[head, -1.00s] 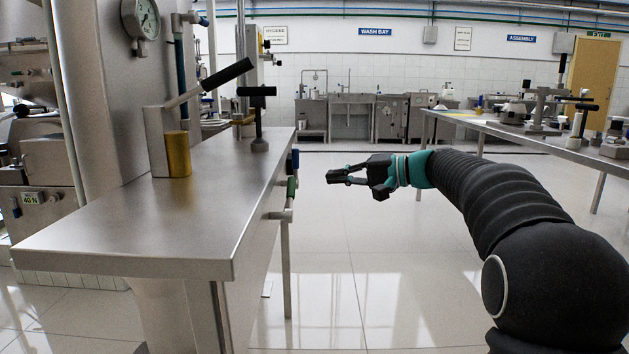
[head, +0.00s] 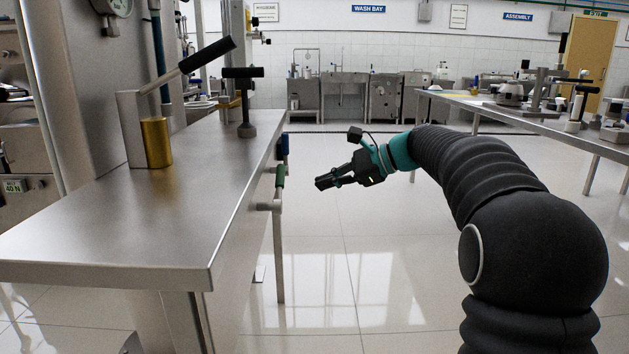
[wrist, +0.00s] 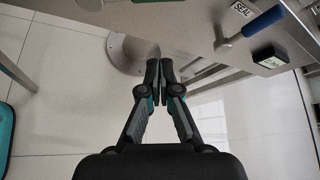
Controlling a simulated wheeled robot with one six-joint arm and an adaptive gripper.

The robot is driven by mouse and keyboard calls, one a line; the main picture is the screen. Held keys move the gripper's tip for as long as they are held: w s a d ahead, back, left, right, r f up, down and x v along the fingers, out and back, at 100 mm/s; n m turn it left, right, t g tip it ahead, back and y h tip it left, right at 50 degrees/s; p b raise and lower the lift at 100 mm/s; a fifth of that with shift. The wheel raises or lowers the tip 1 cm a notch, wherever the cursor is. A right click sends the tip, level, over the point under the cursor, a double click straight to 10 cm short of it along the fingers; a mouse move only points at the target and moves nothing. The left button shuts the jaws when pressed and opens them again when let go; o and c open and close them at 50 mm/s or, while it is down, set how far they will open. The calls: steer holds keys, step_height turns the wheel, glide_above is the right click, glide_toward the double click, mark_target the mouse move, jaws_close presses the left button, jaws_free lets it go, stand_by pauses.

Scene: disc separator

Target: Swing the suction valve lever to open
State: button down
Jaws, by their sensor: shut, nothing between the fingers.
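Two valve levers stick out from the right side of the steel bench (head: 120,225). One has a green handle (head: 280,175) standing upright on a pale fitting. The other has a blue handle (head: 284,144) just behind it. In the wrist view the blue handle (wrist: 265,21) is beside a "SEAL" label, and a green bar (wrist: 18,75) shows at the left edge. No suction label is readable, so I cannot tell surely which lever it names. My gripper (head: 320,183) is shut and empty, to the right of the green handle and apart from it. Its closed fingertips also show in the wrist view (wrist: 160,64).
On the bench stand a brass cylinder (head: 156,143), a long black-gripped lever (head: 207,54) and a black T-handle (head: 243,98). A small black box (wrist: 270,58) is beside the blue handle. A second bench (head: 520,118) is at the right. Open floor lies between.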

steer(key=x, duration=0.8)
steer(key=s+r, duration=0.1)
steer(key=s+a+r, duration=0.1)
steer(key=r, duration=0.1)
steer(key=shift+s+r+b, duration=0.1)
steer(key=shift+r+b, duration=0.1)
steer(key=shift+b, duration=0.1)
